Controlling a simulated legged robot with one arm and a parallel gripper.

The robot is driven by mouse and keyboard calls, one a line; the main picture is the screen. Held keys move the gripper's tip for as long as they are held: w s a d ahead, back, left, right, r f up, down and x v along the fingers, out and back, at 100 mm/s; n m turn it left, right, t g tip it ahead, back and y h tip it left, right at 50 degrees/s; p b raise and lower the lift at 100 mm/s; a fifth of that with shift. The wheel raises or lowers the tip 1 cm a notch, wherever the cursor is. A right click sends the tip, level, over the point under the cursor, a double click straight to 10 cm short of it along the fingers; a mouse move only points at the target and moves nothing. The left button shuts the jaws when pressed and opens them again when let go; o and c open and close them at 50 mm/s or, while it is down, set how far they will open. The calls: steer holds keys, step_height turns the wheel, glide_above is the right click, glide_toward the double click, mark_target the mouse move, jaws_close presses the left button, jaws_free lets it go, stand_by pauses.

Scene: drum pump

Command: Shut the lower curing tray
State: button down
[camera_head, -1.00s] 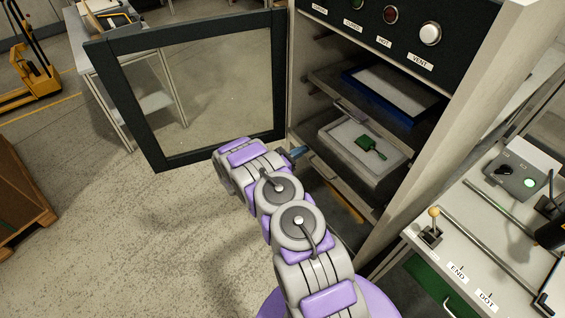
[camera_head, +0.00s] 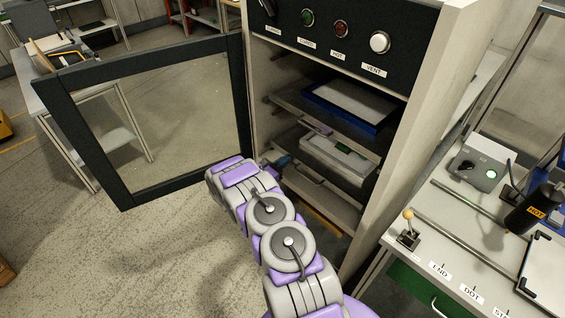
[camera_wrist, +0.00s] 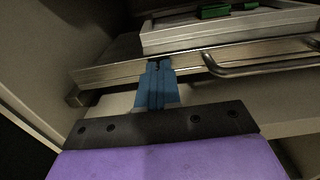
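The lower curing tray (camera_head: 357,179) is in the open cabinet. It carries a pale block with a green piece on top, partly hidden under the tray above. In the wrist view, the tray's metal front edge (camera_wrist: 110,73) runs across the picture, with a bar handle (camera_wrist: 250,69) to the right of my fingers. My gripper (camera_wrist: 158,64) has its blue fingertips together, with nothing seen between them. The tips are at the tray's front edge, left of the handle; contact looks likely but is not certain. In the head view my gripper (camera_head: 284,161) is at the tray's left front, mostly behind my arm.
An upper tray holds a blue-rimmed container (camera_head: 372,122). The glass door (camera_head: 180,110) stands open to the left. The control panel (camera_head: 335,32) is above. A bench (camera_head: 425,250) with a lever and bottle stands to the right. Open floor lies at the left.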

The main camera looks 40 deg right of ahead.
steer(key=shift+s+d+r, duration=0.1)
steer(key=shift+d+r, duration=0.05)
steer(key=a+p, duration=0.2)
steer(key=a, duration=1.2)
steer(key=s+r+m+g+y, duration=0.35)
steer(key=s+r+m, duration=0.35)
steer(key=r, duration=0.4)
steer(key=s+r+m+g+y, duration=0.2)
steer(key=s+r+m+g, duration=0.2)
steer(key=s+r, duration=0.6)
steer(key=s+a+r+m+t+y, duration=0.1)
steer(key=s+a+r+m+y, duration=0.1)
steer(key=s+a, duration=0.5)
steer(key=s+a+r+m+t+y, duration=0.2)
steer(key=s+a+y, duration=0.4)
steer(key=a, duration=0.5)
steer(key=s+a+r+m+t+y, duration=0.2)
steer(key=s+a+r+m+y, duration=0.1)
steer(key=s+a, duration=0.6)
steer(key=shift+s+r+m+y, duration=0.15)
steer(key=shift+r+m+y, duration=0.25)
steer(key=shift+r+y, duration=0.45)
